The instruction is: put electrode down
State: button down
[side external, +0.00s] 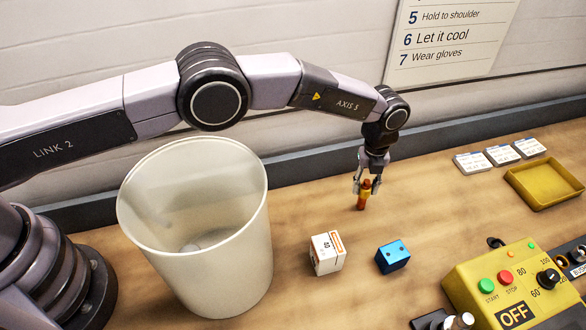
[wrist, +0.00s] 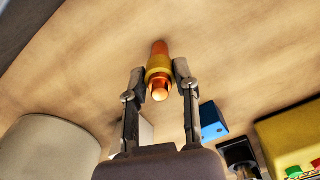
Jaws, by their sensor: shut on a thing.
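The electrode (side external: 362,200) is a small copper-orange rod with a yellow band around its middle. My gripper (side external: 366,184) is shut on it and holds it upright over the wooden bench, behind the white box and the blue block. In the wrist view the electrode (wrist: 159,70) sits between the two fingertips, which press on its yellow band. Its lower end is at or very near the bench top; I cannot tell whether it touches.
A large cream bin (side external: 215,265) stands at left. A white box (side external: 327,253) and blue block (side external: 393,257) lie in front. A yellow control box (side external: 510,280) marked OFF is at front right. A yellow tray (side external: 545,184) and three labelled cards (side external: 503,154) lie at right.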

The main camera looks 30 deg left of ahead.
jog(key=shift+f, duration=0.1)
jog(key=c, duration=0.8)
grip_release()
notch_tip(320, 180, up, 12)
jog(key=shift+r, duration=0.15)
